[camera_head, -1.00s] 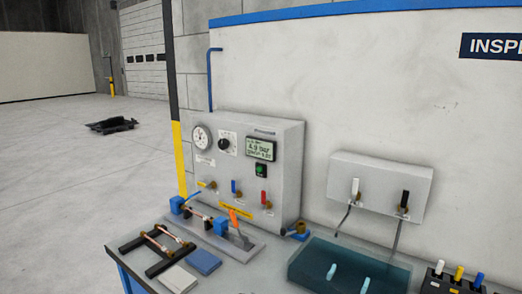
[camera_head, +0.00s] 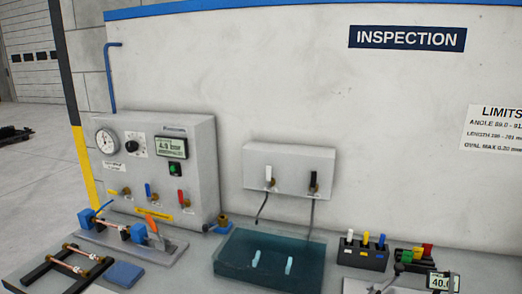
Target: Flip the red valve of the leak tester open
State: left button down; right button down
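The leak tester (camera_head: 200,135) is a grey box at the left, against the wall, with a round gauge, a black knob and a lit display. In front of the tester a copper tube (camera_head: 112,221) lies between blue blocks on a grey plate, beside an orange-handled clamp (camera_head: 152,222). Neither of my grippers is in view.
A rack with copper tubes (camera_head: 70,265) and a blue pad (camera_head: 121,275) lie at front left. A water tank (camera_head: 230,258) stands centre, below a grey box with white and black levers (camera_head: 290,170). Stands with coloured handles (camera_head: 363,253) are at right.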

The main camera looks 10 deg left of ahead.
aim_at(181, 194)
jog(key=i+j+u, duration=0.25)
jog(key=u, duration=0.2)
jog(key=i+j+u, duration=0.4)
jog(key=k+l, duration=0.1)
